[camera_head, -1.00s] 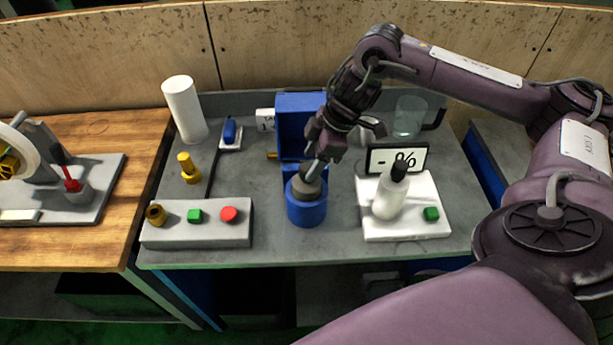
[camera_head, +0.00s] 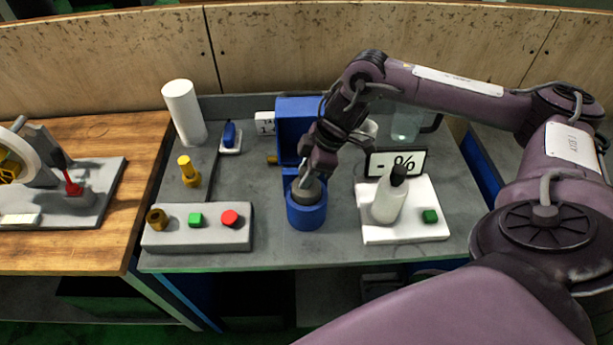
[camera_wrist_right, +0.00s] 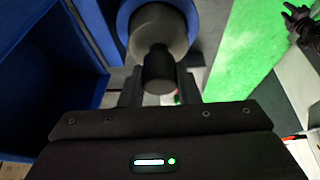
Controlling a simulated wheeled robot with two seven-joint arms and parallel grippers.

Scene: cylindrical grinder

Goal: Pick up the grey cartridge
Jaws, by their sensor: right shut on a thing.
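The grey cartridge (camera_head: 308,190) sits upright in the round blue holder (camera_head: 306,215) at the middle of the grey bench. In the right wrist view its wide grey body (camera_wrist_right: 158,32) is inside the blue ring, and its narrower dark neck (camera_wrist_right: 159,70) points toward my gripper. My right gripper (camera_head: 305,180) comes down on the cartridge from above, at a slant. In the right wrist view the fingers (camera_wrist_right: 158,88) are on both sides of the dark neck, shut on it. My left gripper is not in view.
A blue open box (camera_head: 300,120) stands just behind the holder. A white scale (camera_head: 405,228) with a dark-capped bottle (camera_head: 389,200) is on the right. A grey button panel (camera_head: 175,236) is on the left. A white cylinder (camera_head: 184,112) stands at the back left.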

